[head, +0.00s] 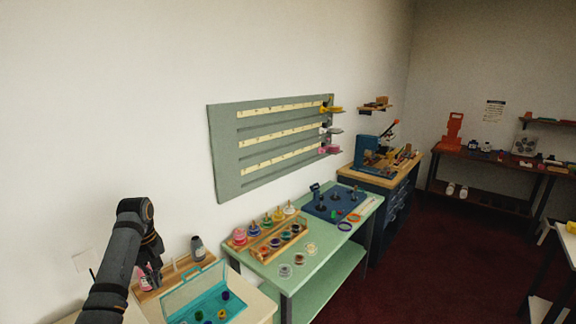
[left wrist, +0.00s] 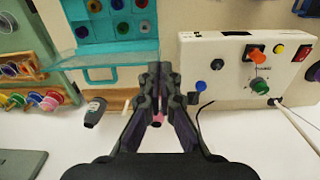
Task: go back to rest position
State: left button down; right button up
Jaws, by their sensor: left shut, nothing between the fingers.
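My left gripper (head: 152,282) is at the lower left of the head view, over the pale counter near a wooden rack (head: 183,274). In the left wrist view its two dark fingers (left wrist: 157,82) meet at the tips, with nothing held between them. A pink item (left wrist: 158,118) shows behind the gap between the fingers. A dark grey bottle (head: 198,249) stands by the rack, and it also shows left of the fingers in the left wrist view (left wrist: 95,112). My right gripper is in neither view.
A teal case (head: 172,302) with coloured round pieces lies right of my left arm. A white control box (left wrist: 225,92) with knobs is right of the fingers in the left wrist view. Dark red floor is open beyond.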

pick_arm(q)
jog(key=s+d+f+m+y, duration=0.1)
jog(key=s+d+f+m, duration=0.2)
jog(key=f, duration=0.7)
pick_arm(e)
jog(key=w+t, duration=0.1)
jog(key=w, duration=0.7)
pick_arm(q)
jog(key=s+d+f+m+t, duration=0.1)
jog(key=s+d+f+m, duration=0.15)
jog(key=s, duration=0.35)
jog(key=s+d+f+m+t, duration=0.1)
jog(key=s+d+f+m, duration=0.1)
jog(key=s+d+f, duration=0.3)
jog(key=s+d+r+m+t, duration=0.2)
jog(key=s+r+m, duration=0.1)
jog(key=s, duration=1.1)
notch_tip(320, 180, down, 29)
jog(key=s+a+g+b, duration=0.2)
jog(key=s+a, duration=0.1)
jog(key=s+f+g+b, duration=0.1)
jog(key=s+f, duration=1.6)
jog(key=s, duration=0.1)
jog(key=shift+a+n+b, duration=0.35)
jog(key=shift+a, duration=0.1)
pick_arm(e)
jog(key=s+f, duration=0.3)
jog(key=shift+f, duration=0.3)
